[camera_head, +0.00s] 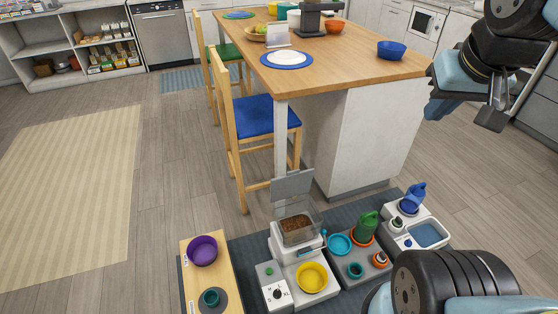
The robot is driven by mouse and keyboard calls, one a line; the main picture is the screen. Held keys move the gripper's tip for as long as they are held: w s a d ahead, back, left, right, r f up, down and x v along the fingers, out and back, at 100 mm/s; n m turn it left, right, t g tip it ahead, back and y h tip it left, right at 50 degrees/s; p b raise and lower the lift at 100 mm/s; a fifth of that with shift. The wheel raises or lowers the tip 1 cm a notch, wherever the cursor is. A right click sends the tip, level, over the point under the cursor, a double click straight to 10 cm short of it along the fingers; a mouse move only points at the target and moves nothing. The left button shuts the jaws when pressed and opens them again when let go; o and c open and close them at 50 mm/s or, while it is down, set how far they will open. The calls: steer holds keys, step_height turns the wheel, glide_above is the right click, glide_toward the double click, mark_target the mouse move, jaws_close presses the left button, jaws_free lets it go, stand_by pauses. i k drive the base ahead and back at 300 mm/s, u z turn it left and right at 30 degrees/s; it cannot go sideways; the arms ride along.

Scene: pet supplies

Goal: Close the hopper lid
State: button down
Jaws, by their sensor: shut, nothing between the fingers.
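The hopper lid (292,186) is a grey translucent panel standing raised at the back of the hopper, so the hopper is open on top. The clear hopper (315,236) holds brown kibble (296,222) and sits on a white feeder (283,247) on the floor. My gripper (491,118) is in the upper right, shut and empty, pointing down. It is well above and to the right of the lid, touching nothing.
A yellow bowl (311,277) sits at the feeder's front. A wooden stand with a purple bowl (202,250) is at left. A tray with a green watering can (367,226) and a white fountain unit (430,236) are at right. The wooden island (350,75) and blue-seated chair (262,116) stand behind.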

mark_target(295, 183)
steer(key=k, duration=1.55)
steer(key=u, duration=0.7)
steer(key=i, duration=1.5)
